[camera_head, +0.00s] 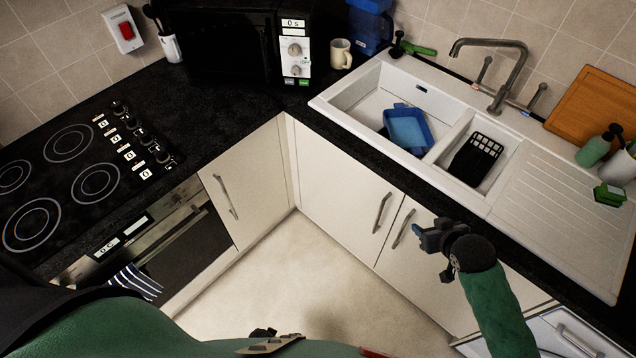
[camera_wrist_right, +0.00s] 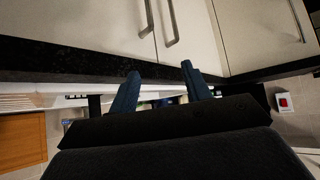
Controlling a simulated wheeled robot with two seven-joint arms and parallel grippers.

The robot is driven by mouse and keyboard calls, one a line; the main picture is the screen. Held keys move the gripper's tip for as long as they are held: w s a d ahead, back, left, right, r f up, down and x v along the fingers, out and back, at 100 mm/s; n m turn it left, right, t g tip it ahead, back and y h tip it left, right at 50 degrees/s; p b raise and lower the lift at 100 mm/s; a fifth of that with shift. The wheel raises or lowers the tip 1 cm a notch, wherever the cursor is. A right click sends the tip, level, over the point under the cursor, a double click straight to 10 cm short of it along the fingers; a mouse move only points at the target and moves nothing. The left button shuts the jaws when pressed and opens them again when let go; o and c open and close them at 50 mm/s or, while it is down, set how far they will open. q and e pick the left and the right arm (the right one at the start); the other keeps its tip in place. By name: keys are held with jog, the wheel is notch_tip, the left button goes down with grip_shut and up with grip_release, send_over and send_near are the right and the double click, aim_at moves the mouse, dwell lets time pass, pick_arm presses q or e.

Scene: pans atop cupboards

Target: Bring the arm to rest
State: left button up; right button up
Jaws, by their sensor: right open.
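My right arm, green, comes in from the lower right of the head view. Its dark gripper (camera_head: 430,236) points left in front of the cream cupboard doors below the sink, near a door handle (camera_head: 404,229). In the right wrist view its two bluish fingers (camera_wrist_right: 160,75) are apart with nothing held between them. The cupboard doors (camera_wrist_right: 95,25) and two bar handles show beyond the fingertips. I cannot tell whether the gripper touches the doors. My left gripper cannot be made out in either view.
A black worktop edge (camera_head: 375,148) runs above the cupboards. The white sink (camera_head: 350,104) holds a blue tub (camera_head: 408,128) and a black rack (camera_head: 475,158). The hob (camera_head: 75,180) and oven (camera_head: 185,245) are at left. The floor (camera_head: 300,275) between is clear.

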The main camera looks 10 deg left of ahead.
jog(key=s+d+m+g+h, duration=0.25)
jog(key=s+g, duration=0.25)
jog(key=s, duration=1.4)
jog(key=s+f+b+x, duration=0.1)
jog(key=s+b+x, duration=0.2)
jog(key=x, duration=1.2)
jog(key=s+f+b+x, duration=0.1)
jog(key=s+b+x, duration=0.2)
jog(key=x, duration=1.2)
pick_arm(q)
jog(key=w+d+f+b, duration=0.1)
jog(key=b, duration=0.1)
jog(key=w+d+f+b, duration=0.1)
jog(key=f+b, duration=0.1)
jog(key=b, duration=0.1)
jog(key=shift+w+d, duration=0.2)
jog(key=shift+w, duration=0.1)
pick_arm(e)
jog(key=s+f, duration=0.3)
jog(key=f, duration=0.7)
jog(key=s+f+g, duration=0.1)
jog(key=s+f, duration=0.2)
jog(key=f, duration=0.7)
jog(key=s+f, duration=0.3)
jog(key=f, duration=0.6)
jog(key=shift+f+g, duration=0.3)
jog(key=shift+f, duration=0.1)
